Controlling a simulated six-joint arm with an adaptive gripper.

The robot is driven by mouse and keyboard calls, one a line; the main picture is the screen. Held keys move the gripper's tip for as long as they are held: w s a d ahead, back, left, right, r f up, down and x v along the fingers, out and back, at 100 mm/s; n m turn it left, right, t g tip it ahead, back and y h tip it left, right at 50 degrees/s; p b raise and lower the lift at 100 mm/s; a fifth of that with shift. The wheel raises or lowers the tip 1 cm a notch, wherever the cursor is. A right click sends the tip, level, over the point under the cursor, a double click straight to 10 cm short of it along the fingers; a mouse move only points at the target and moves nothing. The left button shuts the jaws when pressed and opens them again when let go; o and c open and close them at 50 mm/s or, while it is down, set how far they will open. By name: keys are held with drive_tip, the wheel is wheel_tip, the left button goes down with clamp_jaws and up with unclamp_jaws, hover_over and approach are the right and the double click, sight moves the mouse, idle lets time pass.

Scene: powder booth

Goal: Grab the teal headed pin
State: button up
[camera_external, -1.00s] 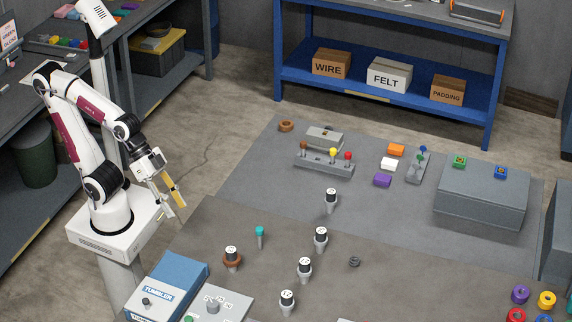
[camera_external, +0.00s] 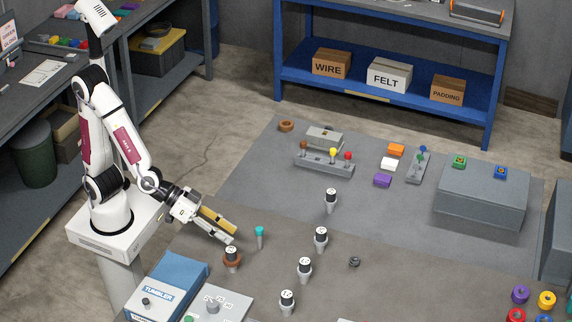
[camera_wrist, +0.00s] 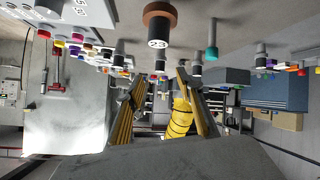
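The teal headed pin (camera_external: 260,232) stands upright on the brown-grey table, teal head up on a grey shank. It also shows upside down in the wrist view (camera_wrist: 212,48), right of the fingers. My gripper (camera_external: 234,238) is just left of the pin in the external view, with its fingers reaching toward it but apart from it. In the wrist view my gripper (camera_wrist: 161,74) shows two separated fingers with nothing held between them.
A black-topped peg with a brown ring (camera_external: 232,259) stands close below my fingertips. More black-topped pegs (camera_external: 320,239) stand to the right. A blue tumbler box (camera_external: 166,284) sits at the front left.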

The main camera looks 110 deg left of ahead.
sight(259, 228)
drive_tip(key=a+f+n+y, duration=0.2)
drive_tip(key=a+f+y, duration=0.2)
drive_tip(key=a+y, duration=0.2)
drive_tip(key=shift+a+f, duration=0.3)
drive_tip(key=shift+a, duration=0.35)
drive_tip(key=shift+x, duration=1.25)
drive_tip(key=shift+a+f, duration=0.1)
drive_tip(key=shift+x, duration=2.5)
drive_tip(key=shift+s+a, duration=0.1)
clamp_jaws()
